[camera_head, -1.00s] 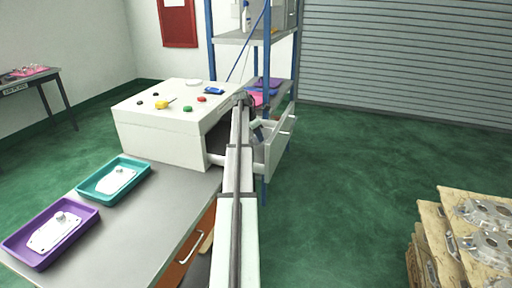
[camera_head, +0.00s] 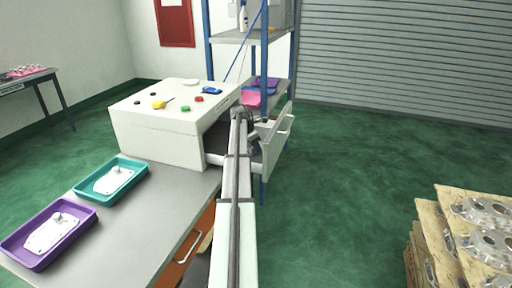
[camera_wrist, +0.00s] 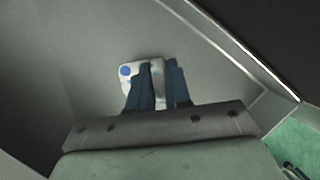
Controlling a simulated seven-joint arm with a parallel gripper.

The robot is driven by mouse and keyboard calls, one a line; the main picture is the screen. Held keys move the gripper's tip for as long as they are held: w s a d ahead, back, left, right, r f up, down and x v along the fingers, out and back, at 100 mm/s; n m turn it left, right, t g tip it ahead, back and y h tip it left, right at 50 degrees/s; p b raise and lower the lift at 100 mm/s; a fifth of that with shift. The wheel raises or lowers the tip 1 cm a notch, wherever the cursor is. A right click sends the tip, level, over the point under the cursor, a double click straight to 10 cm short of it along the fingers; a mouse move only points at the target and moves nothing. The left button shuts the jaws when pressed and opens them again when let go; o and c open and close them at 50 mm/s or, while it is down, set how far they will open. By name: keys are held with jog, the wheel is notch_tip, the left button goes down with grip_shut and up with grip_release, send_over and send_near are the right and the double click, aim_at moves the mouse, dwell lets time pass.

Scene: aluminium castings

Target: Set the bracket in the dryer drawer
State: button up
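The dryer is a white box (camera_head: 158,137) on the grey bench, with its drawer (camera_head: 276,142) pulled out to the right. My gripper (camera_head: 255,138) is down inside the drawer and partly hidden in the head view by my arm and the drawer wall. In the wrist view its two dark blue fingers (camera_wrist: 160,66) stand close together around part of a pale bracket (camera_wrist: 129,82) with a blue round spot. The bracket is over the grey drawer floor (camera_wrist: 95,60); I cannot tell whether it touches it. The fingers hide part of the bracket.
A teal tray (camera_head: 139,163) and a purple tray (camera_head: 18,246), each with a pale casting, lie on the bench (camera_head: 150,230). Small coloured items sit on the dryer top. A shelf rack (camera_head: 232,38) stands behind. Stacked castings (camera_head: 488,243) are at the lower right.

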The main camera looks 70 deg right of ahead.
jog(key=o, duration=0.4)
jog(key=shift+r, duration=0.1)
jog(key=v, duration=1.2)
jog(key=shift+r, duration=0.1)
